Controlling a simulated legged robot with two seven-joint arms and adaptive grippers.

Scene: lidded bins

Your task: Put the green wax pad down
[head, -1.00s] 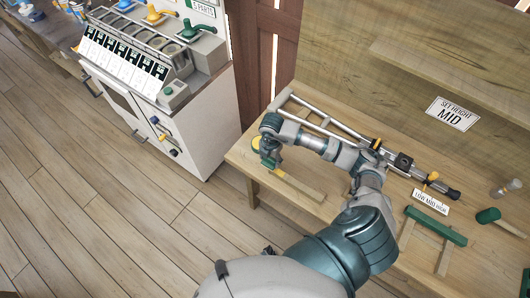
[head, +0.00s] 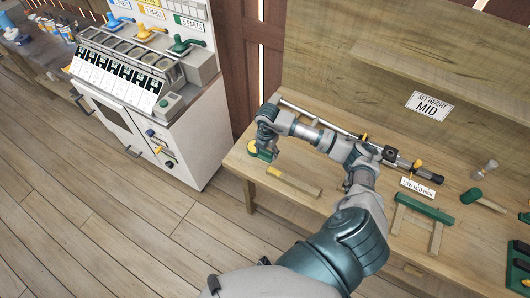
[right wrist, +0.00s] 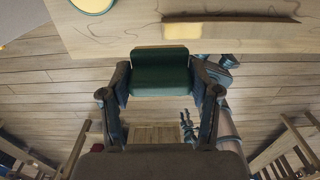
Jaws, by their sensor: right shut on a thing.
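The green wax pad (right wrist: 160,72) is held between the two fingers of my right gripper (right wrist: 160,88) in the right wrist view. It is a dark green block with a lighter top edge, and it appears close to the table's edge, with floor behind it. In the head view my right gripper (head: 265,148) hangs at the left end of the wooden table (head: 330,215), beside a yellow round tin (head: 252,147). Only a little green of the pad shows there, partly hidden by the gripper. I cannot tell whether the pad touches anything.
A wooden block with a yellow end (head: 293,182) lies near my right gripper. A long metal rod tool (head: 410,169) lies behind my arm. A green-topped wooden stand (head: 425,208) and a green-headed mallet (head: 472,196) are at right.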

